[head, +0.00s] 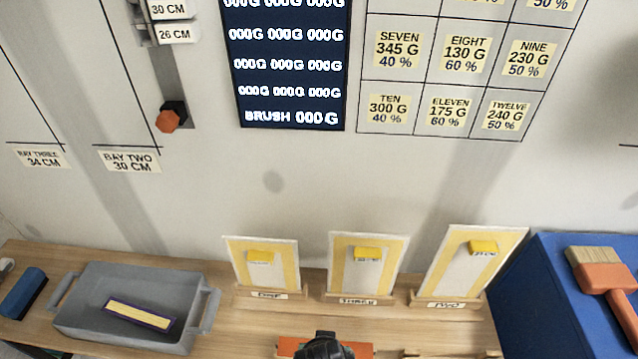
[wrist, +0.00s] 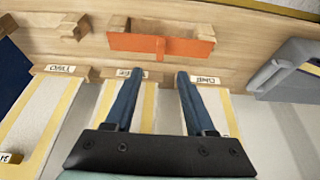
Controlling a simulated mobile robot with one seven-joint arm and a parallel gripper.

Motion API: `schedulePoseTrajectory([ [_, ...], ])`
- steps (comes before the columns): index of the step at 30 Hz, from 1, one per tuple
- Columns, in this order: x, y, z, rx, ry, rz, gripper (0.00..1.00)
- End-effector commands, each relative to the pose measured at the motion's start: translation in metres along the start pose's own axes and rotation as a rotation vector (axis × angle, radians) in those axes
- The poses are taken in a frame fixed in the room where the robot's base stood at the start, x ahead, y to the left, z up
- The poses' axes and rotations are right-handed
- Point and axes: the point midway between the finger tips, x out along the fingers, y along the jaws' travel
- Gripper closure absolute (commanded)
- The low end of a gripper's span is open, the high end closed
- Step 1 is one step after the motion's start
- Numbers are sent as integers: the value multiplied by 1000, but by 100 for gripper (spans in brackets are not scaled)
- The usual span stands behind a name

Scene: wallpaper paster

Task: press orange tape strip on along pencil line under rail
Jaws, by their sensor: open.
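An orange strip (wrist: 136,45) lies across a small wooden holder (wrist: 205,30) on the bench in the wrist view. In the head view the orange strip (head: 297,346) shows at the bottom edge, partly covered by my gripper. My gripper (wrist: 156,76) is open and empty, its two blue fingers spread, with the strip beyond the fingertips and apart from them. In the head view only the dark top of my gripper shows. Dark thin lines (head: 127,145) run on the wall above the BAY TWO label (head: 130,160). I cannot tell which is the pencil line under the rail.
Three upright boards with yellow edges (head: 291,262) stand along the back of the bench. A grey tray (head: 70,305) with a pale strip is at left. A blue box (head: 560,285) bearing an orange-handled brush (head: 605,280) is at right.

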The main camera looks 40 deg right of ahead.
Motion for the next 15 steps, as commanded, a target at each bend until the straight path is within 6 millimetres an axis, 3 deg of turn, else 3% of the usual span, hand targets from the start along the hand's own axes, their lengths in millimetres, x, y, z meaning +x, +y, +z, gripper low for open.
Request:
schedulePoseTrajectory([
  [6,42,-1,-1,0,2,-2,45],
  [15,64,-1,-2,-2,5,-4,45],
])
